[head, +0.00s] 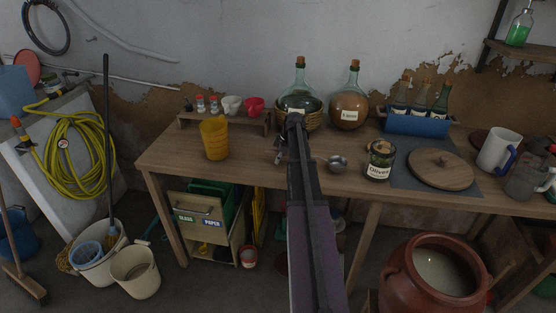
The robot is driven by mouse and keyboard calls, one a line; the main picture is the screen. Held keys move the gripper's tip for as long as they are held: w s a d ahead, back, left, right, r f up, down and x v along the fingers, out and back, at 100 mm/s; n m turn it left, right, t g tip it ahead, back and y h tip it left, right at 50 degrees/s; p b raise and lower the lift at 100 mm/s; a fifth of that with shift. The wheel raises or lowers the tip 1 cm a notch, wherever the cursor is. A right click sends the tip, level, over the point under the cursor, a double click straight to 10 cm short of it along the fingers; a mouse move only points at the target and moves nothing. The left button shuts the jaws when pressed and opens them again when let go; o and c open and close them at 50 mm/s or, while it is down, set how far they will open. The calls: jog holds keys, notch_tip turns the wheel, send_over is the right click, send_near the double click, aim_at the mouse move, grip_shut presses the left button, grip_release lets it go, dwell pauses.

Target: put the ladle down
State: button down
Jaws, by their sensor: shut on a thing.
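A small round steel bowl (337,163) shows just right of my arm, at or just above the wooden table; it looks like the ladle's bowl. Its handle is not clearly seen and may be hidden behind my arm. My gripper (279,155) is small and dark at the far end of the arm, over the middle of the table. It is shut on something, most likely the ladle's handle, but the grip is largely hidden. I cannot tell whether the ladle touches the table (330,185).
Two corked demijohns, one green (300,79) and one amber (349,106), stand behind. A yellow cup (214,139) is left, an olive jar (380,161) right. A blue bottle carrier (414,124), round wooden lid (441,170) and white mug (499,150) stand further right. Bare table lies left of my gripper.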

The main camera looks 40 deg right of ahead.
jog(key=shift+f, duration=0.2)
jog(key=shift+f+b, duration=0.5)
jog(key=shift+b, duration=0.2)
jog(key=c, duration=0.7)
grip_release()
jog(key=shift+r, duration=0.2)
jog(key=shift+p+v, duration=4.3)
jog(key=shift+v, duration=0.05)
jog(key=shift+f, duration=0.2)
jog(key=b+x, duration=0.8)
jog(key=shift+f, duration=0.3)
jog(key=shift+r, duration=0.1)
